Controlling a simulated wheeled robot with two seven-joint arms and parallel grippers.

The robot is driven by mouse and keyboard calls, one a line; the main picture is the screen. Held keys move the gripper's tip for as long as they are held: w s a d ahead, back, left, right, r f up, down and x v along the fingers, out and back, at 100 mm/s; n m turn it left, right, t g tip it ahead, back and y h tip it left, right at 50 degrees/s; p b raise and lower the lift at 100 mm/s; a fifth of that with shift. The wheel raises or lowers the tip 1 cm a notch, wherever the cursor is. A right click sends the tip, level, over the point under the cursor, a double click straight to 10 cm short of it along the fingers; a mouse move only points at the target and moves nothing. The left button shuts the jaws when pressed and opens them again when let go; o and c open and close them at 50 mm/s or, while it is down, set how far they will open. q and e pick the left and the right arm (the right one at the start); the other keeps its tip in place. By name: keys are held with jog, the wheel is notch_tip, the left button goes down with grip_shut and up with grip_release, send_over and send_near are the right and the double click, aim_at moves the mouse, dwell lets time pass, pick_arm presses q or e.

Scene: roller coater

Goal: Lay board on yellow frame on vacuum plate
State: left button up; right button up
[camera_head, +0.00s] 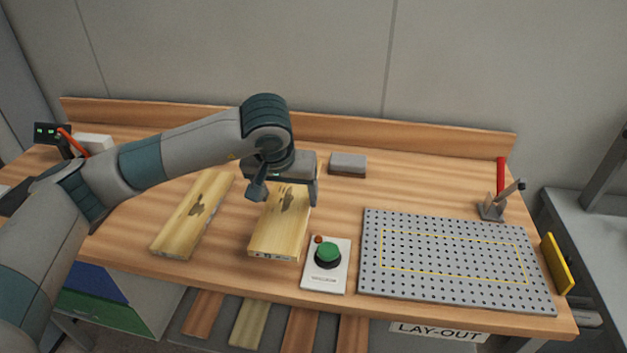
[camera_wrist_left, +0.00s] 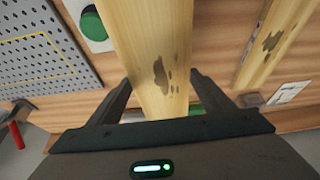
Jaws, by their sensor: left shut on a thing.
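My left gripper (camera_head: 287,187) is shut on a pale wooden board (camera_head: 276,233) with a dark stain, holding it across its width near the far end. The held board is on or just above the bench, left of the green button; I cannot tell if it touches. It also shows between the fingers in the left wrist view (camera_wrist_left: 148,45). The grey perforated vacuum plate (camera_head: 440,293) lies at the bench's right, with a yellow rectangular frame (camera_head: 450,238) marked on it. No board lies on the plate. My right gripper is not in view.
A second stained board (camera_head: 192,215) lies left of the held one. A green button (camera_head: 327,254) on a white box stands between board and plate. A grey block (camera_head: 348,164) lies behind. A red-handled clamp (camera_head: 500,190) stands at the plate's far right corner. A low back rail (camera_head: 400,136) borders the bench.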

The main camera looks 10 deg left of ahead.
aim_at(279, 233)
pick_arm(q)
jog(key=s+a+f, duration=0.2)
jog(key=s+a, duration=0.4)
jog(key=s, duration=0.1)
jog(key=shift+a, duration=0.3)
jog(key=shift+d, duration=0.15)
